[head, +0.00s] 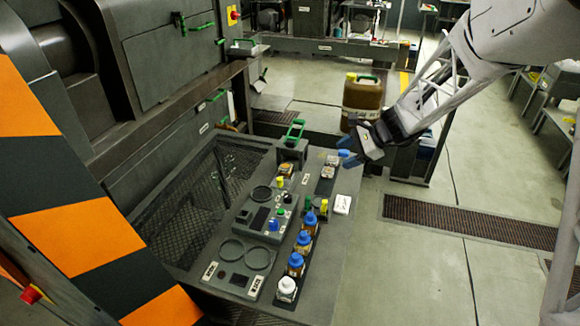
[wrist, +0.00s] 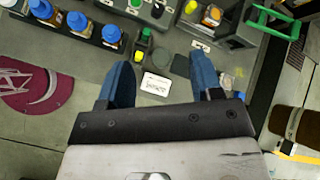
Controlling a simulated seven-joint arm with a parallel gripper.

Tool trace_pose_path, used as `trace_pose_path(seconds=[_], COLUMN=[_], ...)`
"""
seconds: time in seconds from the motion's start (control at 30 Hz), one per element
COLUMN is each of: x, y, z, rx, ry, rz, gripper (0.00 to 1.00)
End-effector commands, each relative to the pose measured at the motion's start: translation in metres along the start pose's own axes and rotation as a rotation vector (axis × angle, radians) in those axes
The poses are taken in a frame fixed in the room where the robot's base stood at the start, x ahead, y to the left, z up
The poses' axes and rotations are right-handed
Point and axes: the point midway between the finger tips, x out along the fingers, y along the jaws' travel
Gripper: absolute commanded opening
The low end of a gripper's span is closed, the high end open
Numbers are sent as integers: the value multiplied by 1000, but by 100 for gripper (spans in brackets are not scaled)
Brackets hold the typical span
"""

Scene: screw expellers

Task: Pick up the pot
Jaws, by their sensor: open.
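Several small bottles with blue caps stand in a row on the bench in the head view, one of them here (head: 304,243), with a white-capped jar (head: 287,288) at the near end. I cannot tell which container is the pot. The blue-capped bottles also show at the upper left of the wrist view (wrist: 77,22). My gripper (head: 347,157) is open and empty above the far right part of the bench. In the wrist view its two blue fingers (wrist: 161,68) stand wide apart, with a white label card (wrist: 155,84) visible between them.
A brown jug (head: 362,96) stands behind my gripper. A green handle (head: 295,129) rises at the bench's far end. A control panel with knobs and round recesses (head: 246,252) lies left of the bottles. Open floor (head: 410,265) is to the right.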

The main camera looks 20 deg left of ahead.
Motion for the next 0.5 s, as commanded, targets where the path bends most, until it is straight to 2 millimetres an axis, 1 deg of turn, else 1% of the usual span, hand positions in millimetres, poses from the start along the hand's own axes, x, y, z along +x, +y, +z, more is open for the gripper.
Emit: trace_pose_path(seconds=[0.03, 0.2, 0.37, 0.5], x=[11, 46, 80, 111], y=[-8, -33, -55, -72], z=[-7, -29, -50, -70], rx=[29, 130, 225, 309], ry=[-17, -74, -128, -173], rz=[-8, -43, -74, -100], gripper=[60, 60, 60, 60])
